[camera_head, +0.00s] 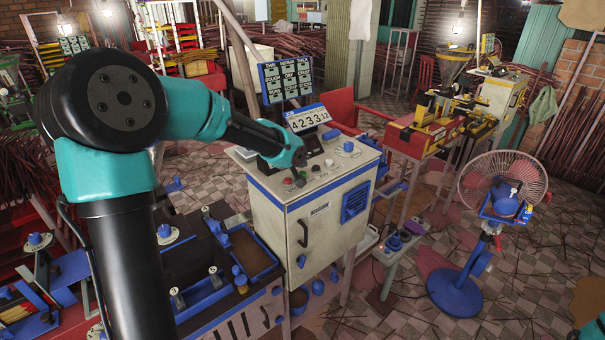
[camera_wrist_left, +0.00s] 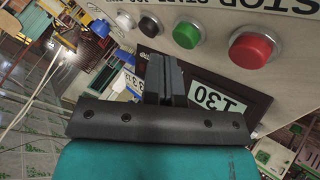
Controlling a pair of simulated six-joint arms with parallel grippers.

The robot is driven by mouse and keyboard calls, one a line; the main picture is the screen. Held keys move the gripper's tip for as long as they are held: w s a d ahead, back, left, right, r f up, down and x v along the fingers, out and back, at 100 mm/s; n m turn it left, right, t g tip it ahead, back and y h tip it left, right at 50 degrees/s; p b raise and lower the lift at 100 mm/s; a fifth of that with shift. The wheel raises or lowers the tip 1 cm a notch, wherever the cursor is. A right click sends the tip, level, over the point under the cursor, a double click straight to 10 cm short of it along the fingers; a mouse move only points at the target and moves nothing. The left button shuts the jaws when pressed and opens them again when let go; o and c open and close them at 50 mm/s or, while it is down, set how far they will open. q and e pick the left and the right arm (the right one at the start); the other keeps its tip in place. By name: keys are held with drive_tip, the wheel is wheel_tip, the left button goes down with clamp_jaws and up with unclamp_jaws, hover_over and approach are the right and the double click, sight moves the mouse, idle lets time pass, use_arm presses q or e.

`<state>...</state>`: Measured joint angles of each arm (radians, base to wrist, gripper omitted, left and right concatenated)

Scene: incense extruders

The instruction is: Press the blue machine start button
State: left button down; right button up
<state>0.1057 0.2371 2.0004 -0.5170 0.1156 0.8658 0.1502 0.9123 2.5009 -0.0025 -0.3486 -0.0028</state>
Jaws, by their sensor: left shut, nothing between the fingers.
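A pale cabinet with blue trim (camera_head: 310,215) stands in the middle of the head view, with controls on its top panel. Upside-down lettering beside the row reads STOP and START. My left gripper (camera_head: 298,160) is shut and empty above this panel. Its fingertips (camera_wrist_left: 165,62) appear near the green button; contact cannot be told. My right gripper is not in view.
A sign with digits (camera_head: 308,117) and a blue-framed board (camera_head: 285,79) rise behind the panel. A dark display (camera_wrist_left: 215,98) lies close by the fingers. A blue-trimmed bench (camera_head: 215,295) stands left, and a fan (camera_head: 502,186) stands right on open tiled floor.

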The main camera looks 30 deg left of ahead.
sight(301, 173)
use_arm(q)
drive_tip(key=shift+f, duration=0.4)
drive_tip(key=shift+r, duration=0.1)
idle(0.3)
drive_tip(key=shift+r, duration=0.35)
drive_tip(key=shift+r, duration=2.5)
